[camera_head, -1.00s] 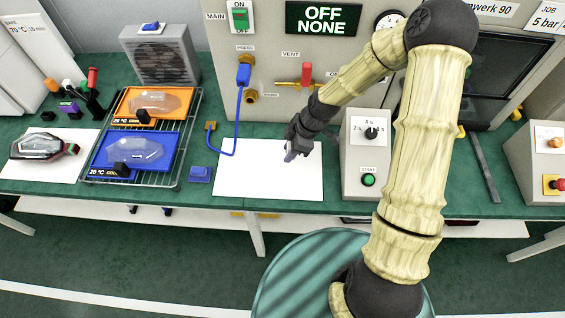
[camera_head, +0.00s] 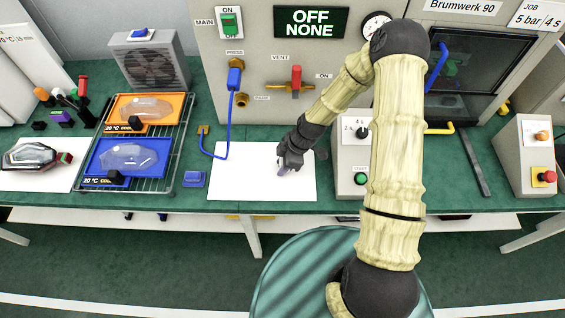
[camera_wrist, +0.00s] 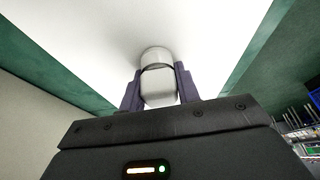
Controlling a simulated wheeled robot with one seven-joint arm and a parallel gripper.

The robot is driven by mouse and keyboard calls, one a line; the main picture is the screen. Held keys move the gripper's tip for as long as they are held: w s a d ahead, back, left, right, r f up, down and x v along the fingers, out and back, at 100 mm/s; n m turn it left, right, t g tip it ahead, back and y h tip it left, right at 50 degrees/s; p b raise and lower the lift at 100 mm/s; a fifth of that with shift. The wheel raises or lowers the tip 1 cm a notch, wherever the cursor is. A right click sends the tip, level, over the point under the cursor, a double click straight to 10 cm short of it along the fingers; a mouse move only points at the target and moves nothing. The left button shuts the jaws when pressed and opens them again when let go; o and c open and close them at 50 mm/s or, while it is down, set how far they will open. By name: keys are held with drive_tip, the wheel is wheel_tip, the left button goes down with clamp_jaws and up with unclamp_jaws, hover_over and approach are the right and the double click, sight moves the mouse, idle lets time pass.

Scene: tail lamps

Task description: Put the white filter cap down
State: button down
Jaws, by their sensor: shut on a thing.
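The white filter cap (camera_wrist: 157,84) is between the two dark purple fingers of my gripper (camera_wrist: 159,88) in the wrist view. The fingers are shut on its sides. The cap is over the white sheet (camera_wrist: 90,35), with a soft shadow near it; I cannot tell whether it touches the sheet. In the head view my gripper (camera_head: 284,170) is low over the right part of the white sheet (camera_head: 240,175), and the cap is too small and hidden to make out there.
A blue block (camera_head: 195,179) lies left of the sheet. A wire rack (camera_head: 172,165) with an orange tray (camera_head: 175,106) and a blue tray (camera_head: 92,158) stands further left. A grey control box (camera_head: 347,182) stands close on the right. The sheet's left part is clear.

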drive_tip(key=shift+f, duration=0.15)
drive_tip(key=c, duration=1)
unclamp_jaws()
drive_tip(key=shift+r, duration=0.2)
drive_tip(key=b+v, duration=0.1)
drive_tip(key=v, duration=1.1)
drive_tip(key=shift+b, duration=0.3)
drive_tip(key=shift+d, duration=0.1)
